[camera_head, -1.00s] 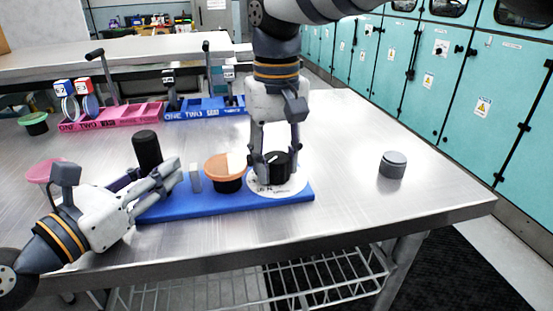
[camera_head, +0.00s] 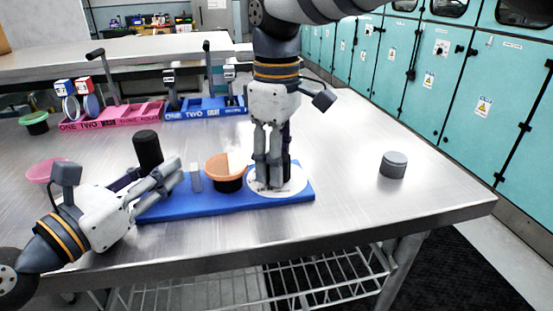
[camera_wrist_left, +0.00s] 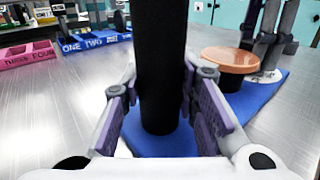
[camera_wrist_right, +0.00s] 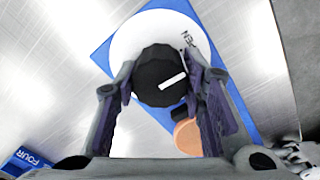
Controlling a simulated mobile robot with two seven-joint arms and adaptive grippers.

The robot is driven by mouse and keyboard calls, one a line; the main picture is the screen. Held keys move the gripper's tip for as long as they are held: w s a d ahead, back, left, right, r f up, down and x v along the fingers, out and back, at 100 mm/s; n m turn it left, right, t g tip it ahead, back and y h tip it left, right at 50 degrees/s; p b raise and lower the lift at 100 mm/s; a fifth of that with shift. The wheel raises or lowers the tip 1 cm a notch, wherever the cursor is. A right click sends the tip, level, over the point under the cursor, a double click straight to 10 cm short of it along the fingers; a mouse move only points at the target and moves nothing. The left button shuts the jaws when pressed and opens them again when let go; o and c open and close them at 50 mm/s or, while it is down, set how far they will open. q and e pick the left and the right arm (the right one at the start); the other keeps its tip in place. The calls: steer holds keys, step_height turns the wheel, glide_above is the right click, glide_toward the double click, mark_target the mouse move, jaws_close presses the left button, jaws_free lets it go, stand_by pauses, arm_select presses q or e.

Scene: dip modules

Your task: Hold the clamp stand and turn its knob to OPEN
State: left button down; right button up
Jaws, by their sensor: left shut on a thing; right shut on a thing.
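The clamp stand has a blue base (camera_head: 215,205), a black upright post (camera_head: 147,150) and a white round dial (camera_head: 295,184) at its right end. My left gripper (camera_head: 168,177) is shut on the post, which stands between its fingers in the left wrist view (camera_wrist_left: 160,70). My right gripper (camera_head: 272,182) points down over the dial and is shut on the black knob (camera_wrist_right: 158,75). The knob's white pointer (camera_wrist_right: 172,82) points right and slightly up in the right wrist view. Part of the OPEN lettering (camera_wrist_right: 188,38) shows above the pointer, apart from it. In the head view the fingers mostly hide the knob.
A grey cylinder (camera_head: 392,165) stands alone at right. Pink (camera_head: 110,115) and blue (camera_head: 205,108) trays lie farther back. The table's right side is largely clear.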

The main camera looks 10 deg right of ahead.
arm_select(q)
steer(key=shift+f, duration=0.15)
arm_select(e)
steer(key=shift+n, duration=0.4)
steer(key=o, duration=0.9)
step_height(320, 180, up, 12)
